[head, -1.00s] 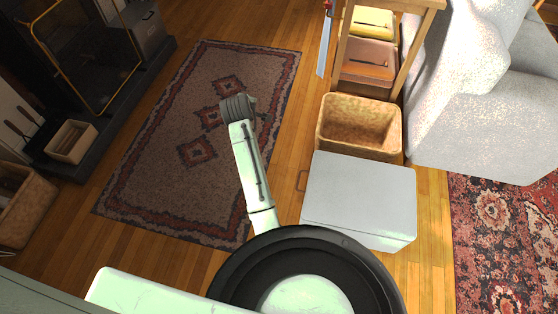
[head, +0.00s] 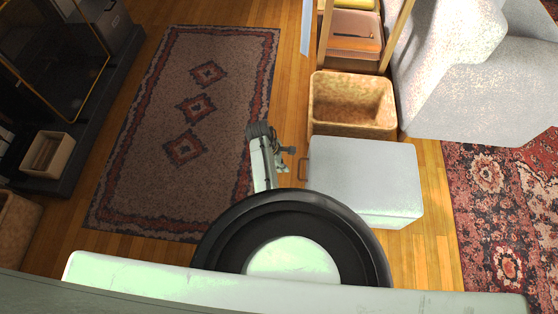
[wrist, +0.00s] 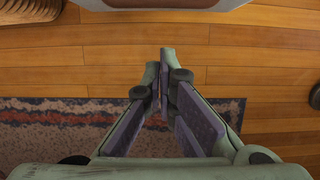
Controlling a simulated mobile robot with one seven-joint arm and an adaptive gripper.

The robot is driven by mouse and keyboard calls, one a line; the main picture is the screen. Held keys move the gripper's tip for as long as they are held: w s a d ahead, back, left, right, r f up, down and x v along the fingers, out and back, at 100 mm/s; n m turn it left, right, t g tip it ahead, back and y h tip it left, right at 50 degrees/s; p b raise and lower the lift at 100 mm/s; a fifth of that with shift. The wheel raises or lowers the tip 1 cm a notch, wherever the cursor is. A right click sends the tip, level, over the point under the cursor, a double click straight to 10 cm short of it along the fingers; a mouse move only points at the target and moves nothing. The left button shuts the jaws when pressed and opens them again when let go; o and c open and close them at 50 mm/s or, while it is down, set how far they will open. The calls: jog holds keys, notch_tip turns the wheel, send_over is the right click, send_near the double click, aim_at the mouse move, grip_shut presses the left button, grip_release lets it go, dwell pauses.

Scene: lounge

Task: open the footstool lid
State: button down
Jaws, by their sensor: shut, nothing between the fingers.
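The footstool (head: 365,175) is a pale grey box with a flat lid, right of centre in the head view. Its lid looks closed. A small brown loop handle (head: 304,168) is on its left side. My gripper (head: 289,158) is just left of the footstool, close to the handle; I cannot tell from the head view whether they touch. In the wrist view my gripper (wrist: 166,58) is shut and empty, its fingertips together over bare floor. A pale edge at the top of that view looks like the footstool (wrist: 100,4).
A wicker basket (head: 350,105) stands right behind the footstool, below a wooden shelf unit. A pale armchair (head: 450,75) is to the right. A patterned rug (head: 190,120) lies to the left, with a red rug (head: 495,190) at the far right. Wood floor is clear beside the footstool.

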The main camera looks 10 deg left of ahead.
jog(key=shift+d+f+p, duration=0.1)
jog(key=shift+d+p, duration=0.7)
jog(key=shift+d, duration=0.9)
jog(key=shift+w, duration=0.1)
